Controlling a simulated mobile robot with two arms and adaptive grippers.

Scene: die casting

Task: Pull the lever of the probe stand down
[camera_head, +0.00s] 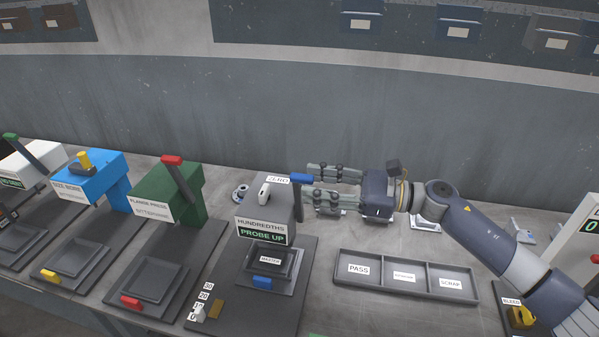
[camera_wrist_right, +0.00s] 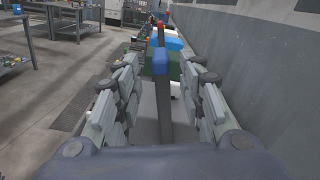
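The probe stand (camera_head: 283,212) is a grey block on a dark base, with a label reading "HUNDREDTHS" and a display (camera_head: 262,235) reading "PROBE UP". Its lever (camera_head: 299,200) stands up from the right side and ends in a blue handle (camera_head: 301,179). My right gripper (camera_head: 308,190) comes from the right with its fingers spread open at the lever. In the right wrist view the blue handle (camera_wrist_right: 161,62) and dark lever stand between the two open fingers, with gaps on both sides. My left gripper is not in view.
A sorting tray (camera_head: 404,298) with PASS and SCRAP compartments lies to the right. A green press (camera_head: 170,190) and a blue station (camera_head: 92,180) stand to the left, with levers of their own. The wall (camera_head: 300,120) rises behind the bench.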

